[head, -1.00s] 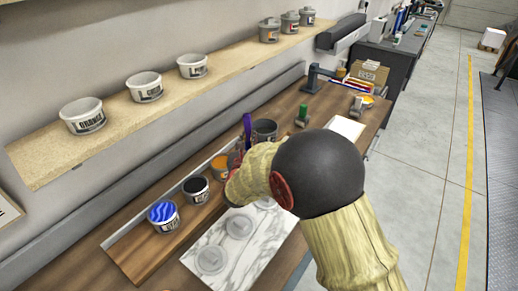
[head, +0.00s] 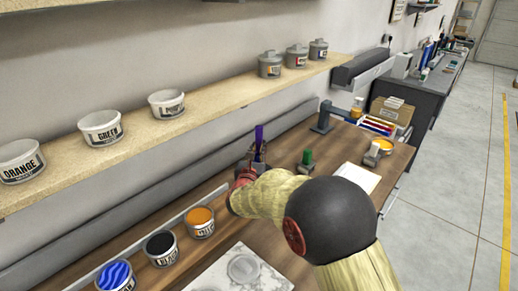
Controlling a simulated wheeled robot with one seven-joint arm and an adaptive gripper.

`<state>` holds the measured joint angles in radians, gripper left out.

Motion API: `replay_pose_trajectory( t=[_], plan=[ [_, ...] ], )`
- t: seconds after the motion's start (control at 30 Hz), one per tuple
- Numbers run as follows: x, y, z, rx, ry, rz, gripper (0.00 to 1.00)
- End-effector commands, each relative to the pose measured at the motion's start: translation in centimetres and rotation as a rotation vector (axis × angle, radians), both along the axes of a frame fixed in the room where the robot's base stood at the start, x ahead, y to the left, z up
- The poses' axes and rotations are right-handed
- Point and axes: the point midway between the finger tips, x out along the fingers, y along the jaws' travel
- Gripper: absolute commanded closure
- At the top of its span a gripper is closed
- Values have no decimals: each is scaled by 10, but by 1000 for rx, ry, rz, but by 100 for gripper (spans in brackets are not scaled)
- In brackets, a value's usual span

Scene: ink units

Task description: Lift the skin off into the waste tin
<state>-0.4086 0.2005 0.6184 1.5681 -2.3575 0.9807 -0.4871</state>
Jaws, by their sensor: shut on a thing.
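My gripper (head: 256,163) is shut on an upright tool with a purple handle (head: 259,135), above the bench. The tool's lower end is hidden behind my gripper and arm. Three open ink tins stand in a row at the lower left: yellow-orange (head: 200,217), black (head: 160,243) and blue with pale wavy streaks (head: 115,275). My gripper is beyond the yellow-orange tin, apart from it. The dark tin seen earlier near the gripper cannot be made out clearly now. I cannot tell whether any skin hangs on the tool.
A green-handled tool (head: 307,157) stands behind my arm. A marble slab (head: 222,276) with round clear discs is at the front. A shelf (head: 215,98) with labelled pots runs along the wall.

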Motion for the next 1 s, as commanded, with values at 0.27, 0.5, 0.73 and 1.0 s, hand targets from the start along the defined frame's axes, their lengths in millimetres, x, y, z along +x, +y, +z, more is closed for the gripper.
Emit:
replay_pose_trajectory(
  t=[0.27, 0.5, 0.73, 1.0],
  plan=[
    [0, 0, -38, 0, 2, 0, 100],
    [0, 0, -69, 0, 0, 0, 100],
    [0, 0, -93, 0, 0, 0, 100],
    [0, 0, -99, 1, 0, 0, 100]
  ],
)
